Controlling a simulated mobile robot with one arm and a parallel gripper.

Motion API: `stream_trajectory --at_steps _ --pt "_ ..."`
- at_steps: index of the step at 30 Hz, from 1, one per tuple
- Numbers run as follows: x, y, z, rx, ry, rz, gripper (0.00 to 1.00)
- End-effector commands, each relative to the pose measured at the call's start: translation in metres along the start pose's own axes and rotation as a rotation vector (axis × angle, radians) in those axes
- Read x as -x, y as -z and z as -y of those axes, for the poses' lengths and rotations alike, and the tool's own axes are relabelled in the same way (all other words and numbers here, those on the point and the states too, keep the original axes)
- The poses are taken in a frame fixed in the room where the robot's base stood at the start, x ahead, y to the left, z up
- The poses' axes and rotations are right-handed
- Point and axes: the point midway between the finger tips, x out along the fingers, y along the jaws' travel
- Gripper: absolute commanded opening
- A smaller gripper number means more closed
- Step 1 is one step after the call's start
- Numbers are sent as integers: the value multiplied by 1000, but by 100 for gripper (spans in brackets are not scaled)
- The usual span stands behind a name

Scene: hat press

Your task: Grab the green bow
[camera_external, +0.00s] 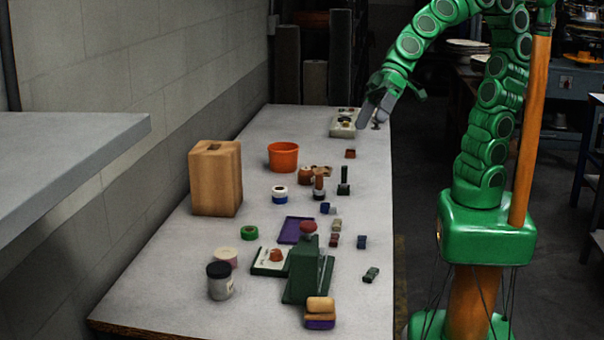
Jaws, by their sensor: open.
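My gripper (374,115) is open at the far end of the table, with its fingers pointing down. It is over or beside the right end of a pale tray (336,131); the exact gap is unclear. Small dark pieces, some greenish, lie in the tray, too small to identify. A small dark green piece (371,274) that may be the green bow lies near the right edge of the table, at the front. It is far from my gripper, and nothing covers it.
A dark green press (306,278) stands at the front of the grey table (180,290). A wooden block (216,180), an orange bucket (283,157), a purple tray (296,230), a green roll (249,232) and jars stand around. Several small blocks line the right side.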

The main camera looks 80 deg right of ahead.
Motion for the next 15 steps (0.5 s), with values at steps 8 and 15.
stream_trajectory --at_steps 8,15 --pt "-34 42 62 -7 88 -179 93" --pt "-58 63 101 -46 105 -312 93"
